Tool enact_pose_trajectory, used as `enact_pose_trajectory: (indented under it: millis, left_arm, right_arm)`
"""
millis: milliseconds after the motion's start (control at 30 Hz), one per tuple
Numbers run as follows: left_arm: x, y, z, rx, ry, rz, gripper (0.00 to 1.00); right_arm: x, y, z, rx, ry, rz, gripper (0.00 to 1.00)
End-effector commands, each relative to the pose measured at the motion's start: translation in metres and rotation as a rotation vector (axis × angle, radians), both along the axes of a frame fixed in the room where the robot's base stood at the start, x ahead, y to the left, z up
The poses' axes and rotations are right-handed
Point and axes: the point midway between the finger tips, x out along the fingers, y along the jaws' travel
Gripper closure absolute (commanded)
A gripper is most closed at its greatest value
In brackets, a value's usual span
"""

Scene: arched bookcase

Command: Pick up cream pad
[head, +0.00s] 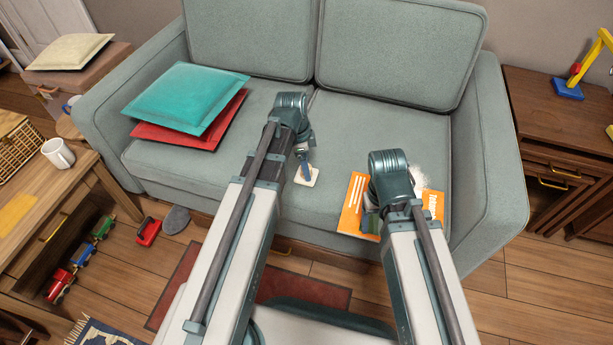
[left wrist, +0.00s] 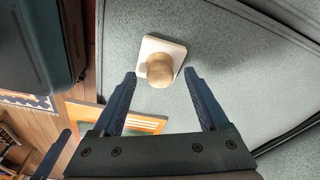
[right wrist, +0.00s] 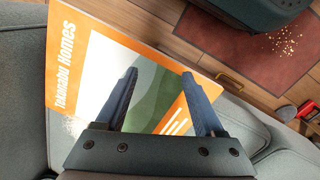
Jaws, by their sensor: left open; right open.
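The cream pad (head: 307,180) is a small square with rounded corners, lying on the grey sofa seat. In the left wrist view the cream pad (left wrist: 176,47) has a round wooden knob (left wrist: 160,70) on top. My left gripper (left wrist: 160,73) is open above it, with the knob showing between the fingertips. The gap in height is hard to judge. In the head view my left arm and gripper (head: 304,165) partly hide the pad. My right gripper (right wrist: 160,72) is open and empty over an orange magazine (right wrist: 85,55).
The orange magazine (head: 354,203) lies on the right seat beside white crumbs (head: 420,178). Teal (head: 188,95) and red (head: 190,137) cushions lie on the left seat. A cream cushion (head: 70,51) sits on a box at far left. The seat between is clear.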

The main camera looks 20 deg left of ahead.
Motion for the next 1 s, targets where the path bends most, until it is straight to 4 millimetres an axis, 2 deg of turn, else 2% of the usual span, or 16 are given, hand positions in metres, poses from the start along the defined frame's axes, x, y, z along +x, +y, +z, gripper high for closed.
enact_pose_trajectory:
  millis: [33, 67, 433, 767, 1000]
  left_arm:
    - [0.0, 0.0, 0.0, 0.0, 0.0, 0.0, 0.27]
    - [0.0, 0.0, 0.0, 0.0, 0.0, 0.0, 0.32]
    - [0.0, 0.0, 0.0, 0.0, 0.0, 0.0, 0.99]
    - [0.0, 0.0, 0.001, 0.0, 0.0, 0.0, 1.0]
    - [0.0, -0.006, 0.014, 0.0, 0.0, 0.001, 1.0]
  right_arm:
    - [0.0, 0.0, 0.0, 0.0, 0.0, 0.0, 0.3]
    - [0.0, 0.0, 0.0, 0.0, 0.0, 0.0, 0.3]
    - [0.0, 0.0, 0.0, 0.0, 0.0, 0.0, 0.3]
    - [0.0, 0.0, 0.001, 0.0, 0.0, 0.0, 0.3]
    - [0.0, 0.0, 0.014, -0.001, 0.0, -0.002, 0.3]
